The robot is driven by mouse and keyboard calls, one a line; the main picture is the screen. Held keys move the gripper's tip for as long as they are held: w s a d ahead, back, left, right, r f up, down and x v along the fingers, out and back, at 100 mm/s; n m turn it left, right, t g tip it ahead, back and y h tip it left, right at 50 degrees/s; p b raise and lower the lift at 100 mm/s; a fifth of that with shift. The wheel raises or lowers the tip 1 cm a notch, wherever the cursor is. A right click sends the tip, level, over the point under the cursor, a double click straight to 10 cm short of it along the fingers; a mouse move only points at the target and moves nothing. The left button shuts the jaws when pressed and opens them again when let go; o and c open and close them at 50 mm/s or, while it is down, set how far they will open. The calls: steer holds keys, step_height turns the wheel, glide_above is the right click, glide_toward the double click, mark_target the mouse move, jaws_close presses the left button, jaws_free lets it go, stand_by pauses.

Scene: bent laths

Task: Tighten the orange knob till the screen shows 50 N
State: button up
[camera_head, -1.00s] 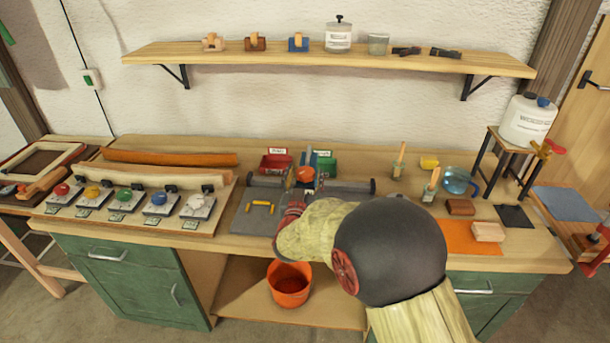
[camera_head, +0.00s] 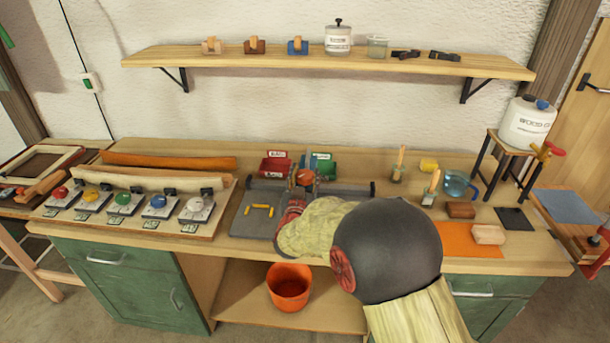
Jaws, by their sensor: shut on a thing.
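The orange knob (camera_head: 305,176) is a small round orange top near the middle of the bench, just beyond the end of my arm. My gripper (camera_head: 299,188), with red parts, reaches up to it from below and is shut on it. The fingertips are small and partly hidden by my arm, so the exact contact is hard to see. I cannot make out a screen with a reading for this knob.
A grey mat (camera_head: 245,224) with yellow pegs (camera_head: 258,210) lies left of my gripper. Red (camera_head: 273,167) and green (camera_head: 327,167) bins stand behind. A board with several coloured knobs (camera_head: 124,198) and bent laths (camera_head: 168,161) is at left. An orange bucket (camera_head: 289,288) stands below.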

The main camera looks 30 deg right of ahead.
steer(key=c, duration=0.4)
steer(key=shift+w+a+m+g+h+p, duration=0.1)
steer(key=shift+m+g+h+p, duration=0.5)
steer(key=shift+h, duration=0.1)
steer(key=shift+m+g+h+p, duration=0.4)
steer(key=shift+m+g+h, duration=0.2)
steer(key=shift+g+h, duration=0.2)
steer(key=o, duration=1.2)
